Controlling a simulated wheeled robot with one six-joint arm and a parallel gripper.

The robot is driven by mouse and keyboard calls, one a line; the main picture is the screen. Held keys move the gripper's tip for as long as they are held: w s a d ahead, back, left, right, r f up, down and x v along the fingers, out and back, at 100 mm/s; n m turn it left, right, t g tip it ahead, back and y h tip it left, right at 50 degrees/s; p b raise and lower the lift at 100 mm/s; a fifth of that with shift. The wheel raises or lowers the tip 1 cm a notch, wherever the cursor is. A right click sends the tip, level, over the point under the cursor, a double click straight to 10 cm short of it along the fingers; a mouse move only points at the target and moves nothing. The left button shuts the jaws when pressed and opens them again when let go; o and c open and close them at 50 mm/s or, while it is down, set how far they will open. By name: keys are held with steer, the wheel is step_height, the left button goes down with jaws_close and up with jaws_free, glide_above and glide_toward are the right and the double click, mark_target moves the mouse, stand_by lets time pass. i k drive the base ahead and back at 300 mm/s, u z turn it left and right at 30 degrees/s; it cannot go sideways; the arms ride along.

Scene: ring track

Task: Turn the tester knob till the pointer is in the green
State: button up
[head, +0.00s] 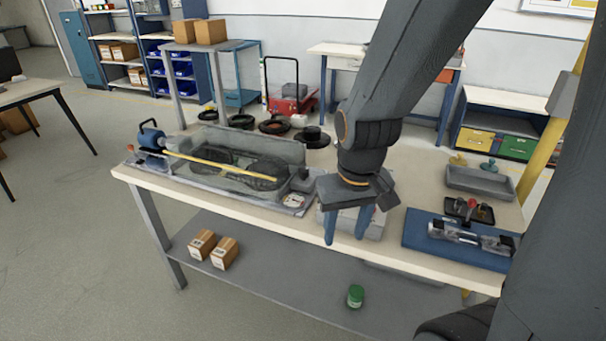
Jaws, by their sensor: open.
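My gripper (346,236) is open, with its two blue fingers pointing down at the front edge of the workbench. It is in front of a light grey box (376,226), which it partly covers. This box may be the tester, but I cannot make out a knob, pointer or green zone on it. I see nothing between the fingers. A small white dial-like face (293,200) shows to the left, on the right end of the grey machine base. Its markings are too small to read.
A grey machine with a yellow rod (215,163) fills the bench's left part. On the right are a blue mat (415,236) with a clamp-like device (462,236) and a grey tray (478,182). Cartons (224,254) and a green jar (355,296) stand on the lower shelf.

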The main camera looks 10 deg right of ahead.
mark_target(303, 172)
steer(key=u, duration=0.05)
steer(key=i, duration=0.85)
steer(key=z, duration=0.1)
